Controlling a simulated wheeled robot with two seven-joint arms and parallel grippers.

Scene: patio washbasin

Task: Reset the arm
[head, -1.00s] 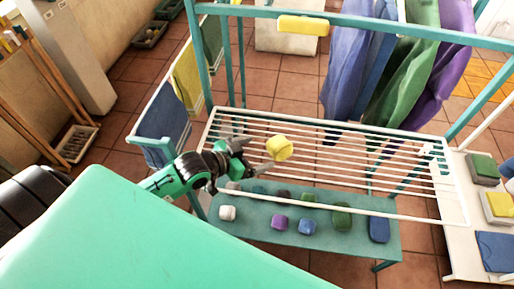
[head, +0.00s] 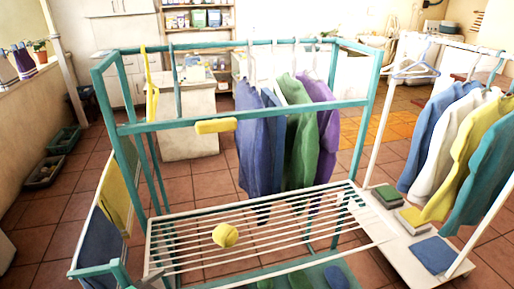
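Neither of my grippers can be made out in the head view now. Blue, green and purple garments (head: 300,135) hang from the frame's rear bar. A yellow bar-shaped piece (head: 215,126) sits on the front rail.
A white rack (head: 425,250) on the right holds several hanging shirts (head: 465,145) and folded cloths on its base. Yellow and blue cloths (head: 115,200) hang on the frame's left side. Open tiled floor (head: 40,225) lies to the left.

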